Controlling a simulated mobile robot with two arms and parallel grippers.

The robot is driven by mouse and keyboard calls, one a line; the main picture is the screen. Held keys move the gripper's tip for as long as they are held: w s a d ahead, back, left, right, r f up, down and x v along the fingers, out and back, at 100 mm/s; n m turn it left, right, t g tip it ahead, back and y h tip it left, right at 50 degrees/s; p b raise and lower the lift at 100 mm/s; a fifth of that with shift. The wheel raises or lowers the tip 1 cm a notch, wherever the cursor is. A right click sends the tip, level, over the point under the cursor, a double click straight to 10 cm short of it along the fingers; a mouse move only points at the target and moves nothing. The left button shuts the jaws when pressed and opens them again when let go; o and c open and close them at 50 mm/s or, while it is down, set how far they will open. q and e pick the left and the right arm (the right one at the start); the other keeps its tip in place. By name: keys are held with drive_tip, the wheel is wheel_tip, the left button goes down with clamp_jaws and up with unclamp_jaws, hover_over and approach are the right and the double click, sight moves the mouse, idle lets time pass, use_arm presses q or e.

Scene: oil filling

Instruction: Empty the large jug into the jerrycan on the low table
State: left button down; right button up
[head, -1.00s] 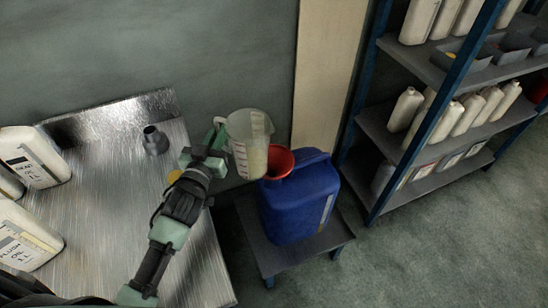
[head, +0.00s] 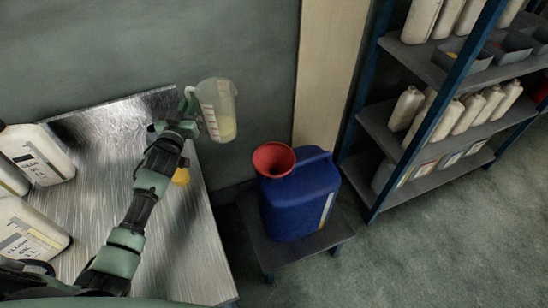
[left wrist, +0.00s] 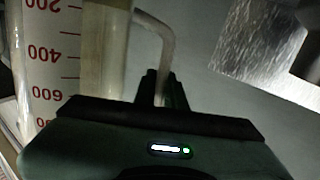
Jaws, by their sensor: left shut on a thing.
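My left gripper (head: 186,112) is shut on the handle of the large jug (head: 217,108), a clear jug with graduation marks. The jug is slightly tilted in the head view, with some yellowish liquid low in it, above and left of the jerrycan. In the left wrist view the jug (left wrist: 55,60) shows close up with red numbers, and its handle (left wrist: 160,50) runs down into my gripper. The blue jerrycan (head: 300,200) stands on the low table (head: 290,254) with a red funnel (head: 273,160) in its mouth. My right gripper is not in view.
A metal workbench (head: 105,140) at left holds white oil containers (head: 38,155). A yellow object (head: 181,176) shows beside my arm. A shelf rack (head: 400,150) with white bottles stands at right. The floor (head: 430,250) in front of it is clear.

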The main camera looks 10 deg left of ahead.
sight(219, 93)
use_arm(q)
drive_tip(key=shift+d+r, duration=0.1)
drive_tip(key=shift+d, duration=0.05)
drive_tip(key=shift+s+d+r+m+t+b, duration=0.15)
drive_tip(key=shift+d+m+b, duration=0.15)
drive_tip(key=shift+m+b, duration=0.35)
drive_tip(key=shift+w+d+r+m+t+b, duration=0.1)
drive_tip(key=shift+d+m+b, duration=0.2)
drive_tip(key=shift+m+b, duration=0.3)
drive_tip(key=shift+s+d+r+m+t+b, duration=0.15)
drive_tip(key=shift+d+m+b, duration=0.15)
drive_tip(key=shift+m+b, duration=0.3)
drive_tip(key=shift+d+f+m+b, duration=0.15)
drive_tip(key=shift+d+m+b, duration=0.65)
drive_tip(key=shift+m+b, duration=0.25)
drive_tip(key=shift+s+d+r+m+h, duration=0.1)
drive_tip(key=shift+d+r+m+h, duration=0.25)
drive_tip(key=shift+d+m, duration=0.2)
drive_tip(key=shift+d+r+m+t+b, duration=0.2)
drive_tip(key=shift+d+m+t+b, duration=0.1)
drive_tip(key=shift+d+m, duration=0.25)
drive_tip(key=shift+s+d+f+m+h+b, duration=0.1)
drive_tip(key=shift+d+f+m+h+b, duration=0.1)
drive_tip(key=shift+d+m+b, duration=0.5)
drive_tip(key=shift+s+d+f+m+h+b, duration=0.1)
drive_tip(key=shift+d+f+m+b, duration=0.2)
drive_tip(key=shift+m, duration=0.7)
drive_tip(key=shift+r, duration=0.1)
